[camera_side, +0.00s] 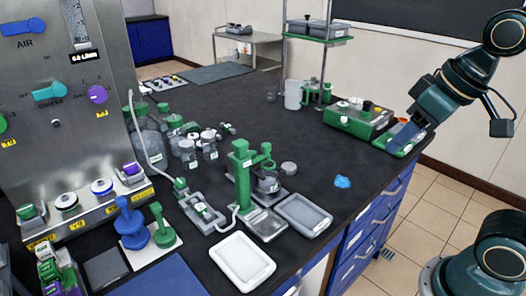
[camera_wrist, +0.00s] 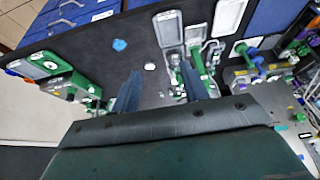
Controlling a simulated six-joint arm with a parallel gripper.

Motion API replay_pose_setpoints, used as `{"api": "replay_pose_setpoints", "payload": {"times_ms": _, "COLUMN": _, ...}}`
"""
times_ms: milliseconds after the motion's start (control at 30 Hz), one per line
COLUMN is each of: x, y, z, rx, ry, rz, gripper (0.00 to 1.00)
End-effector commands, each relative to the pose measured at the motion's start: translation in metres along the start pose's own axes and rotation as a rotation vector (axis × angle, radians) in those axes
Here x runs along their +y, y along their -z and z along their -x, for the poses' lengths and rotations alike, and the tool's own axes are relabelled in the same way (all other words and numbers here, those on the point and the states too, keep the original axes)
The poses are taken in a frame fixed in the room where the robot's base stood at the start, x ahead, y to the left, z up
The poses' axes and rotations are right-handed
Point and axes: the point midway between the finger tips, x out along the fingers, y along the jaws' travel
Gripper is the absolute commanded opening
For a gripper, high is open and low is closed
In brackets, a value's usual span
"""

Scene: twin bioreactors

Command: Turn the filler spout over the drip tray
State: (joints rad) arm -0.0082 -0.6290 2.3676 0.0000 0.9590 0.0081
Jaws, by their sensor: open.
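The green filler stand (camera_side: 242,182) stands upright on the bench. Its side arm, which seems to be the spout (camera_side: 262,152), is above a small glass vessel (camera_side: 268,181). The grey drip tray (camera_side: 265,223) lies at the foot of the stand; in the wrist view the tray (camera_wrist: 194,28) is beyond the right finger. My gripper (camera_side: 402,138) is at the right side, apart from the filler, in front of a green bench device. In the wrist view my gripper (camera_wrist: 159,72) has its two fingers spread with nothing between them. The right finger partly hides the filler.
A larger grey tray (camera_side: 303,215) and a white tray (camera_side: 242,262) flank the drip tray. A blue crumpled piece (camera_side: 342,182) lies to the right. Jars (camera_side: 208,147) stand left of the filler. A green instrument (camera_side: 357,119) is at the right edge.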

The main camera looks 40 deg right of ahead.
Motion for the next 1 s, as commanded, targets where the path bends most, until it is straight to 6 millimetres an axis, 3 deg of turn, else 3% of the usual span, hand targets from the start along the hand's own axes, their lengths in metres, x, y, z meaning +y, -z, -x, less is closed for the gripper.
{"api": "replay_pose_setpoints", "payload": {"times_ms": 467, "x": -0.008, "y": 0.107, "z": 0.000, "rx": -0.140, "ry": 0.006, "rz": -0.001, "gripper": 0.44}}
{"api": "replay_pose_setpoints", "payload": {"times_ms": 767, "x": -0.016, "y": 0.169, "z": -0.020, "rx": -0.227, "ry": 0.006, "rz": -0.001, "gripper": 0.44}}
{"api": "replay_pose_setpoints", "payload": {"times_ms": 1000, "x": -0.023, "y": 0.213, "z": -0.046, "rx": -0.297, "ry": 0.005, "rz": -0.001, "gripper": 0.44}}
